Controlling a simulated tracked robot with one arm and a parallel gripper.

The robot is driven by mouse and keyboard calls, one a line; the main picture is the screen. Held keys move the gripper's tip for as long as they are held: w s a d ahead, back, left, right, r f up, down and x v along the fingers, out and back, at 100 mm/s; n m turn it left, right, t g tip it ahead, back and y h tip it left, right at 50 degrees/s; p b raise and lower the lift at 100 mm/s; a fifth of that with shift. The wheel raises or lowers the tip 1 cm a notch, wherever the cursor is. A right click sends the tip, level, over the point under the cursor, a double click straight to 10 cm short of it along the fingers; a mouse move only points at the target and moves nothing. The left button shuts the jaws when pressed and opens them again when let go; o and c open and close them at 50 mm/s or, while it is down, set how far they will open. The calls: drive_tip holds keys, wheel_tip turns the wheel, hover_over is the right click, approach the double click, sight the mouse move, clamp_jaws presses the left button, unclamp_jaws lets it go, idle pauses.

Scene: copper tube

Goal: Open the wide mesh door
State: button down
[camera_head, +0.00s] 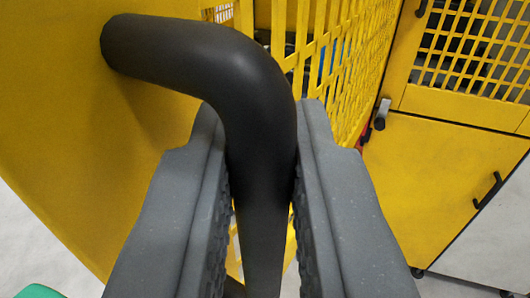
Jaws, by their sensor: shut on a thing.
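A thick black bent handle (215,62) fills the middle of the view. Its upper end joins a yellow panel (60,110) on the left, which has yellow mesh (340,45) beside it. I take this to be the mesh door. My gripper (262,165) is shut on the black handle, with one grey finger on each side of its downward length. The panel stands at an angle to the yellow unit on the right.
At the right is a yellow cabinet (430,180) with a mesh upper part (480,45) and a small black handle (488,190). A latch-like metal piece (382,112) sits at its left edge. Pale floor (30,240) shows at lower left, with a green object (38,291) at the corner.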

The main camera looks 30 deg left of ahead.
drive_tip(key=shift+r, duration=0.15)
drive_tip(key=c, duration=1.5)
unclamp_jaws()
drive_tip(key=shift+a, duration=0.1)
